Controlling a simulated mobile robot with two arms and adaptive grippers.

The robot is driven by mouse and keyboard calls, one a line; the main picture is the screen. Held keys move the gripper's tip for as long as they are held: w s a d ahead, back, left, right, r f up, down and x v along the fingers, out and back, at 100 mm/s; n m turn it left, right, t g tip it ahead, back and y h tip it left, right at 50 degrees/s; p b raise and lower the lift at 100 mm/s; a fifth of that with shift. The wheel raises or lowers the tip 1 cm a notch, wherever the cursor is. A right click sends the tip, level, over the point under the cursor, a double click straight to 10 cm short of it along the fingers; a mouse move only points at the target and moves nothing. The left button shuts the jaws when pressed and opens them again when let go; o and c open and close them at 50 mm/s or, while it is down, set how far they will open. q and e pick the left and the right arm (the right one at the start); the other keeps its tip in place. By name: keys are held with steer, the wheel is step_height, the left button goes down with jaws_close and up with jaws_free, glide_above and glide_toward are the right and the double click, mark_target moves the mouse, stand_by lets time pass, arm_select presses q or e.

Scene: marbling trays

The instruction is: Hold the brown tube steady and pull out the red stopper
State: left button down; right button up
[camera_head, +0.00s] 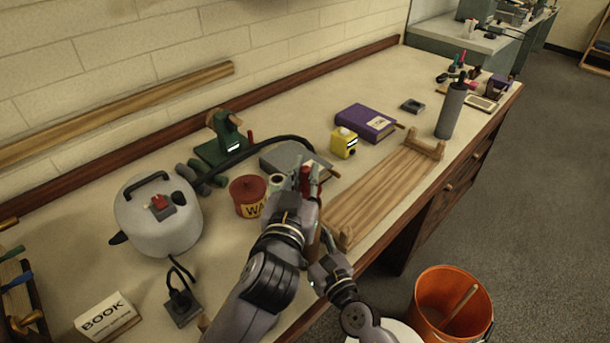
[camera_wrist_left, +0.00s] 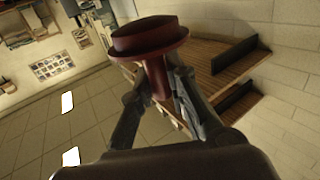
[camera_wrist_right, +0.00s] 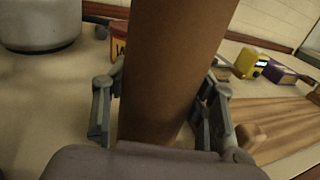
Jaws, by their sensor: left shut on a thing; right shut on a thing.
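The red stopper (camera_wrist_left: 150,40) has a wide round head and a narrower stem, seen close up in the left wrist view. My left gripper (camera_wrist_left: 158,78) is shut on its stem; no tube shows around the stem there. In the head view my left gripper (camera_head: 306,178) is above the worktop, with the red stopper partly hidden by its fingers. The brown tube (camera_wrist_right: 170,60) stands between the fingers of my right gripper (camera_wrist_right: 162,112), which is shut on it. The tube's upper end is out of the right wrist view. In the head view, my left arm hides most of the tube.
A wooden board (camera_head: 380,190) lies to the right. A yellow box (camera_head: 343,143) and purple book (camera_head: 366,123) lie behind. An orange bucket (camera_head: 424,305) stands beyond the front edge.

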steer(key=o, duration=1.3)
steer(key=shift+o, duration=0.2)
steer(key=v, duration=1.2)
